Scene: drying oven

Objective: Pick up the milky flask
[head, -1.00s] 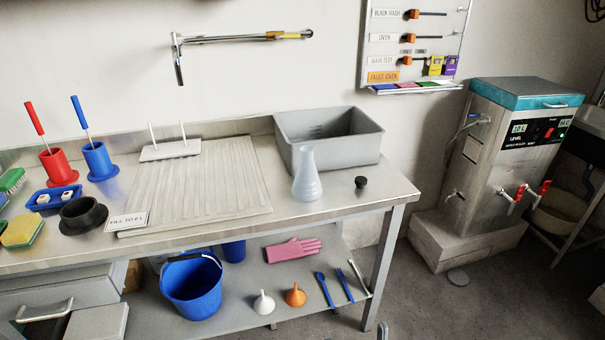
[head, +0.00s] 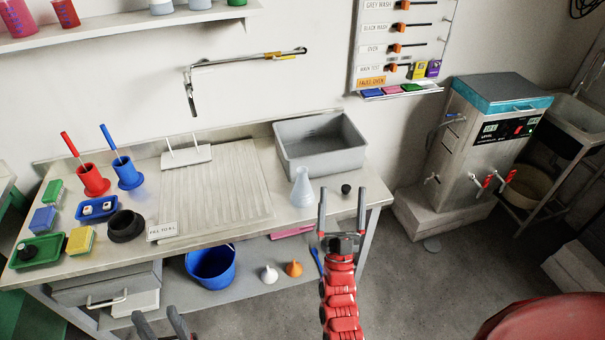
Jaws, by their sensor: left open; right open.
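The milky flask (head: 302,190) is a translucent, whitish conical flask. It stands upright on the steel bench, in front of the grey basin and right of the ribbed drainboard. My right gripper (head: 342,195), on a red arm, is open and empty. In the picture it is just right of the flask and points toward the bench, apart from the flask. A small black stopper (head: 346,188) shows between its fingers. My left gripper (head: 156,314) is open at the bottom edge, low in front of the bench, far from the flask; only its fingers show.
The grey basin (head: 320,165) stands behind the flask. The ribbed drainboard (head: 212,190) lies to its left, with a label at its front. Red and blue holders, sponges and a black ring fill the bench's left. A blue bucket (head: 211,266) and funnels sit on the lower shelf.

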